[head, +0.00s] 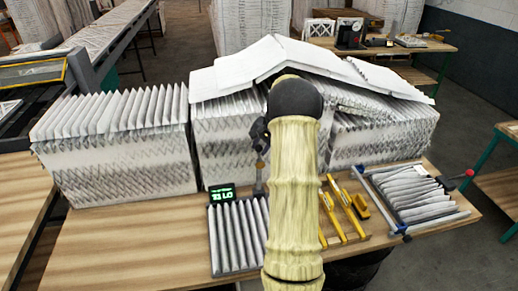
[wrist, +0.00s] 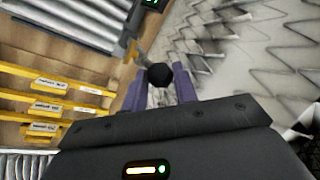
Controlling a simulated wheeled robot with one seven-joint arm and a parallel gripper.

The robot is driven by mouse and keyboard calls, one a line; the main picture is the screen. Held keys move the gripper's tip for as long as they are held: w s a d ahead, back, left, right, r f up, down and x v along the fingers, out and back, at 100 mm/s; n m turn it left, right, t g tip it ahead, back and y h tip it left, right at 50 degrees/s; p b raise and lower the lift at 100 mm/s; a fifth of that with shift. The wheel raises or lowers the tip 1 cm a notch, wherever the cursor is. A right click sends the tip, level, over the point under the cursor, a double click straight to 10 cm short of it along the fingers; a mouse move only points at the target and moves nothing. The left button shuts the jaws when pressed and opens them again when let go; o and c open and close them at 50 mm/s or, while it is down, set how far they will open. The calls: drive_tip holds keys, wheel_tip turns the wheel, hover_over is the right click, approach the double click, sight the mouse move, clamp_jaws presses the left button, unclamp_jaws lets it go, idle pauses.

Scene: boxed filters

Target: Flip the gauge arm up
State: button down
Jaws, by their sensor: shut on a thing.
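The gauge arm shows in the wrist view as a thin metal rod ending in a black ball knob (wrist: 159,75). My gripper (wrist: 158,82) has its two purple fingers on either side of the knob and is shut on it. In the head view the gauge arm (head: 258,181) stands beside the small green-lit display (head: 222,193), behind a pleated filter (head: 235,237). My own yellow-sleeved arm hides most of the gripper and part of the filter there. The display also shows at the top of the wrist view (wrist: 150,3).
Stacked pleated filters (head: 120,150) stand close behind, with loose white sheets (head: 250,65) on top. The wooden tabletop (head: 130,245) is clear at front left.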

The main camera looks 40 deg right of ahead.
drive_tip(key=shift+w+a+f, duration=0.1)
drive_tip(key=shift+a+f, duration=0.05)
drive_tip(key=shift+f, duration=0.05)
drive_tip(key=c, duration=1.4)
unclamp_jaws()
drive_tip(key=shift+o, duration=1.2)
drive_tip(key=shift+w+f, duration=0.1)
drive_tip(key=shift+w, duration=0.1)
drive_tip(key=shift+s+r, duration=0.25)
drive_tip(key=shift+r, duration=0.05)
drive_tip(key=b+v, duration=0.4)
drive_tip(key=v, duration=1.2)
drive_tip(key=shift+r+b, duration=0.3)
drive_tip(key=shift+r, duration=0.15)
drive_tip(key=shift+w, duration=0.1)
drive_tip(key=shift+c, duration=0.5)
